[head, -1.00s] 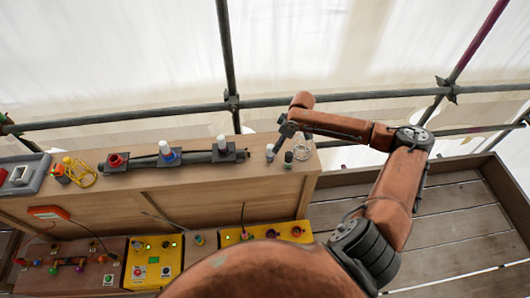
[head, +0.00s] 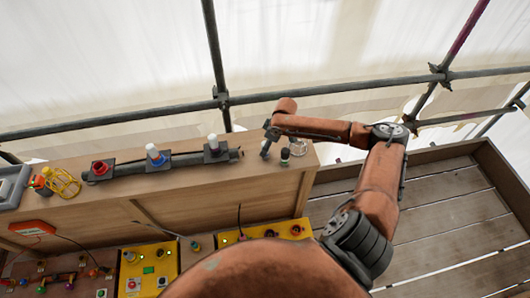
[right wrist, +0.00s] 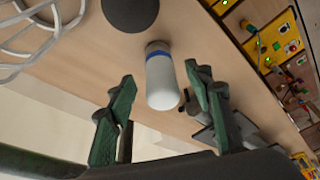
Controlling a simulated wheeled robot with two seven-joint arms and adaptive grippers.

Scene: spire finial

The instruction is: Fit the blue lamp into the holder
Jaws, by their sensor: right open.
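A white cylindrical lamp with a blue band (right wrist: 161,84) shows in the right wrist view, on the wooden bench top. My right gripper (right wrist: 158,88) is open, with one green-padded finger on each side of the lamp and visible gaps. In the head view my right gripper (head: 267,148) is at the bench's right end and largely hides this lamp. A dark rail (head: 187,159) on the bench carries a red socket (head: 100,168), a blue socket with a white-topped piece (head: 153,151) and a grey socket with another white-topped piece (head: 213,143). My left gripper is out of view.
A dark round piece (right wrist: 130,10) and a wire cage (right wrist: 35,32) are close by the lamp. A yellow cage (head: 63,183) stands on the bench's left. Yellow control boxes (head: 150,268) are below in front. Scaffold pipes run behind the bench.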

